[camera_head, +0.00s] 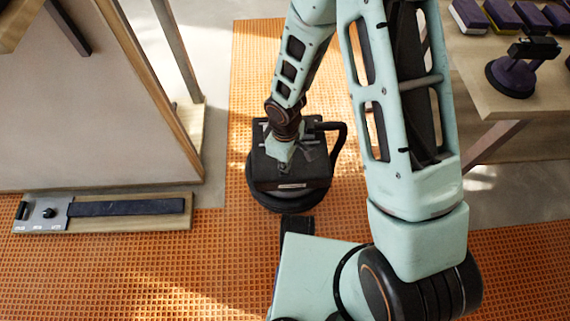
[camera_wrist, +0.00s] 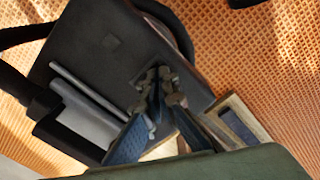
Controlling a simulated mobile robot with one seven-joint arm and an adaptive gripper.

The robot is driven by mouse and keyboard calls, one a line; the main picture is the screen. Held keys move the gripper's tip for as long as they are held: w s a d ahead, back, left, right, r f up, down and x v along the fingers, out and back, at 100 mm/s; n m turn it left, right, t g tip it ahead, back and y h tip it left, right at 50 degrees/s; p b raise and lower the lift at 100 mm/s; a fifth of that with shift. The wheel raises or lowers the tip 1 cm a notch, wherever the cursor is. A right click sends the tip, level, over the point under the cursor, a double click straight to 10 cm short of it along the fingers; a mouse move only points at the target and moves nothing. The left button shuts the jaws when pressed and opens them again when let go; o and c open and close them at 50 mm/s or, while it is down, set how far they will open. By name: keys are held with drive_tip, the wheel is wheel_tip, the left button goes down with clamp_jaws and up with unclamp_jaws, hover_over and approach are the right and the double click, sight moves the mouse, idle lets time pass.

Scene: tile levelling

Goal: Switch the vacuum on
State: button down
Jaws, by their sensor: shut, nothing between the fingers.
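The vacuum (camera_head: 290,185) is a black boxy unit on a round base, standing on the orange floor with a curved black hose or handle at its right. My gripper (camera_head: 286,160) reaches down from above to its top. In the wrist view, the dark flat housing of the vacuum (camera_wrist: 105,45) fills the upper left. My gripper (camera_wrist: 160,76) is shut with nothing between its fingertips, which are at or just above the housing. I cannot tell whether they touch it. A grey recessed part (camera_wrist: 85,122) with a bar shows beside the fingers. No switch can be clearly made out.
A wooden board (camera_head: 180,220) with a black strip and a small knob lies on the floor at left, near a pale panel. A bench (camera_head: 490,95) at right holds a purple suction lifter (camera_head: 515,75) and several purple blocks. Orange floor is open at lower left.

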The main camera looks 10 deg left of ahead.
drive_tip(key=shift+f, duration=0.3)
drive_tip(key=shift+r, duration=0.15)
wheel_tip(320, 180, up, 7)
drive_tip(key=p, duration=0.5)
idle(0.3)
idle(0.3)
